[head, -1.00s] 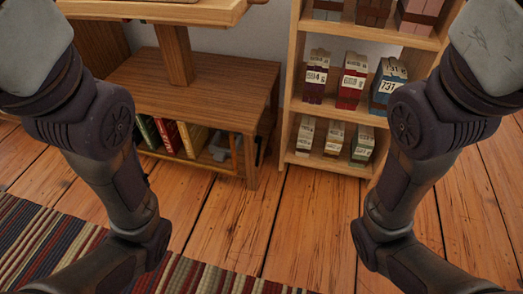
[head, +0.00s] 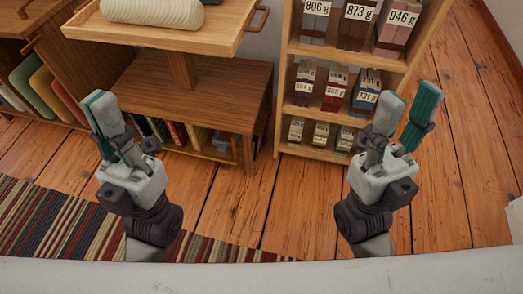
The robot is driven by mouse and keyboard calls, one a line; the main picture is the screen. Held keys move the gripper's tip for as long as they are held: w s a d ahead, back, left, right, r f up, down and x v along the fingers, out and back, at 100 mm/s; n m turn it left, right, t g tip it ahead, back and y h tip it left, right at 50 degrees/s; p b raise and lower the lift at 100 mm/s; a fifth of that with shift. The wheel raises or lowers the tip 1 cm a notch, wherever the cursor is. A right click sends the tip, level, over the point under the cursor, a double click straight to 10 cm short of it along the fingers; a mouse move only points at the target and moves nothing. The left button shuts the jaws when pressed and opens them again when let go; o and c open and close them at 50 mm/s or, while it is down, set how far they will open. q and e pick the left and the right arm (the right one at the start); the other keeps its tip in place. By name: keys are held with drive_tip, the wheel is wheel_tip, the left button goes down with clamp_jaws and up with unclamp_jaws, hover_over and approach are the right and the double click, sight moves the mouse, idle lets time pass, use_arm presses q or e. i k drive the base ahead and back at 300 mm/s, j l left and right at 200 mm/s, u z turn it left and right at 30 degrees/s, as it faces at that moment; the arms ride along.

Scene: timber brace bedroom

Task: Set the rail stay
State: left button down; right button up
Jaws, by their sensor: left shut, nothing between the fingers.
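My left gripper (head: 110,125) is raised at the left of the head view, fingers pointing up and closed together, with nothing seen between them. My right gripper (head: 402,120) is raised at the right, in front of the shelf. Its two fingers stand apart, with a teal pad facing the gap, and it is empty. No part stands out clearly as the rail stay. A raised wooden board (head: 225,40) with a handle (head: 260,18) at its right end rests on a wooden post (head: 183,72) above a low wooden bench (head: 235,90). Neither gripper visibly touches any of these.
A pale roll (head: 150,12) lies on the raised board. A wooden shelf (head: 335,55) holds several labelled blocks. Books (head: 178,132) stand under the bench. A striped rug (head: 60,222) covers the floor at left. The plank floor (head: 275,205) between my grippers is clear.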

sight(256, 148)
drive_tip(key=l+z, duration=0.1)
drive_tip(key=l, duration=0.65)
drive_tip(key=l+z, duration=0.15)
drive_tip(key=l, duration=0.55)
drive_tip(key=i+l+z, duration=0.1)
drive_tip(key=l, duration=0.6)
drive_tip(key=i, duration=0.05)
